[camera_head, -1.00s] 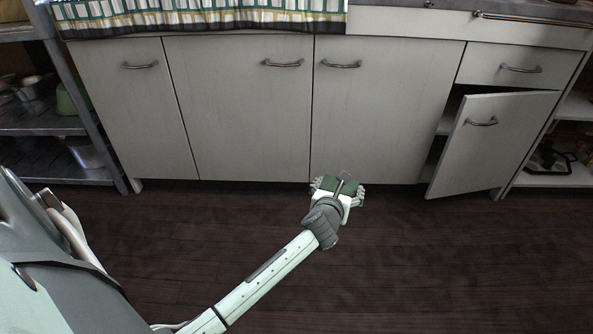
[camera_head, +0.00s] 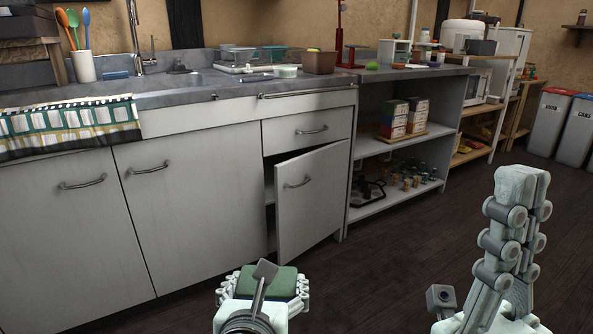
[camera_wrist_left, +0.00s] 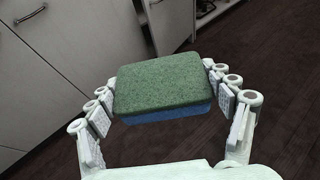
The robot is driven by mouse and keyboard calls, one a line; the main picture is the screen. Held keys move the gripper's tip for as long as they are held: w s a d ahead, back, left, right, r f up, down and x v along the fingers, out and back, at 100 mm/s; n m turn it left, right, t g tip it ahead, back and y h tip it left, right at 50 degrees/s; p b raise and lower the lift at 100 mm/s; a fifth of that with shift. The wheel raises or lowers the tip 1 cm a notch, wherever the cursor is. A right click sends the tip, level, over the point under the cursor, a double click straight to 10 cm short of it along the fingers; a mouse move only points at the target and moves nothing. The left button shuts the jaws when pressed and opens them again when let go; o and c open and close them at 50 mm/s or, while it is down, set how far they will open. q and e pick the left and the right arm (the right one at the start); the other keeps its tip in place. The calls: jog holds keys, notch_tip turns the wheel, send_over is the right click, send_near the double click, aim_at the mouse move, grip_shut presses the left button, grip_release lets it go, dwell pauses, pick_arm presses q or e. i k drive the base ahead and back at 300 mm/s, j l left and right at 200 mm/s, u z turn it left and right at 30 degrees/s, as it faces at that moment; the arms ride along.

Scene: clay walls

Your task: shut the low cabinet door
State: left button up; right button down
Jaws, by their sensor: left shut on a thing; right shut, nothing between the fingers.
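The low cabinet door (camera_head: 312,205) is a pale panel with a metal bar handle (camera_head: 298,182), below a drawer. It stands ajar, hinged on its right side, with a dark gap along its left edge. My left gripper (camera_head: 262,284) is at the bottom centre, in front of the cabinets and apart from the door. It is shut on a sponge, green on top and blue below, which shows clearly between the fingers in the left wrist view (camera_wrist_left: 163,90). My right gripper (camera_head: 522,182) is shut and empty at the right, fingers pointing up, well away from the door.
The drawer (camera_head: 308,130) above the door is shut. Open shelves (camera_head: 385,200) with boxes and small items stand right of the door. The counter (camera_head: 200,92) holds a sink, tap and utensils. Bins (camera_head: 550,125) stand far right. The dark floor (camera_head: 400,270) before the shelves is clear.

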aim_at(310, 187)
jog(key=i+l, duration=0.55)
jog(key=l, duration=0.3)
jog(key=i+l+u, duration=0.1)
jog(key=u, duration=0.25)
jog(key=l+u, duration=0.15)
jog(key=u, duration=0.2)
jog(key=i+l+u, duration=0.1)
jog(key=u, duration=0.8)
